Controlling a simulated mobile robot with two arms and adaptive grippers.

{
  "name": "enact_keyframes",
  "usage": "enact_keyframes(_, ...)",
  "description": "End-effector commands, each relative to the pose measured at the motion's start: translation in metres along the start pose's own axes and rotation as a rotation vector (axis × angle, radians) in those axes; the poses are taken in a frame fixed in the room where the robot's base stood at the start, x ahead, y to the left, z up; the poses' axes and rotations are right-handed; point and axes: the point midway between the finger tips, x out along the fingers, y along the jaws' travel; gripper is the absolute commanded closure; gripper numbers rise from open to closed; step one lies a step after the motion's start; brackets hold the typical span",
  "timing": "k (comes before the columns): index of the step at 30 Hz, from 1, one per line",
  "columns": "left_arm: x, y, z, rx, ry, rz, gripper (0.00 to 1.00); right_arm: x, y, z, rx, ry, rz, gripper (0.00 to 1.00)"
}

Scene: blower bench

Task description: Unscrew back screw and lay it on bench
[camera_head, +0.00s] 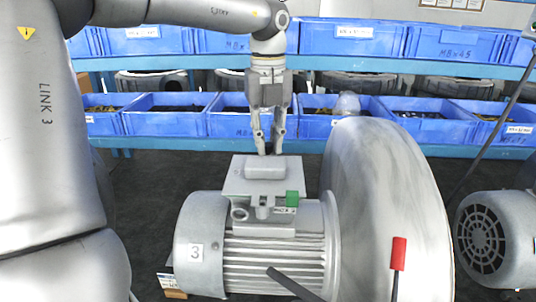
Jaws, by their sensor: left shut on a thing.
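The blower (385,190) stands in the middle, with a large round grey housing and a ribbed motor (275,262) marked 3 on its left. A box (238,185) with a raised lid sits on top of the motor. My left gripper (270,148) points straight down behind this lid, at the back of the box. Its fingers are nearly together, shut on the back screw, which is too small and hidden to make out. Whether the fingertips touch the box cannot be told. My right gripper is not in view.
Blue bins (168,117) with small parts stand on a shelf behind, with more blue bins above. A second motor (495,238) is at the right.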

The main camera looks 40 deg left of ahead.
Motion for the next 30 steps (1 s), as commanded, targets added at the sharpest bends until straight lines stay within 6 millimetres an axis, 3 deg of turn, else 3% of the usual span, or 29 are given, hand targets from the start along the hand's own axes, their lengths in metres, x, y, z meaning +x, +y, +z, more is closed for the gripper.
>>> enact_keyframes(21, -0.0010, -0.0002, 0.0001, -0.798, 0.001, -0.002, 1.00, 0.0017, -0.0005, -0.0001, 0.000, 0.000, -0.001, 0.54)
enact_keyframes(30, -0.0012, -0.0002, 0.0001, -0.870, 0.001, -0.002, 1.00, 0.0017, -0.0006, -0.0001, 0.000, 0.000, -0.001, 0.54)
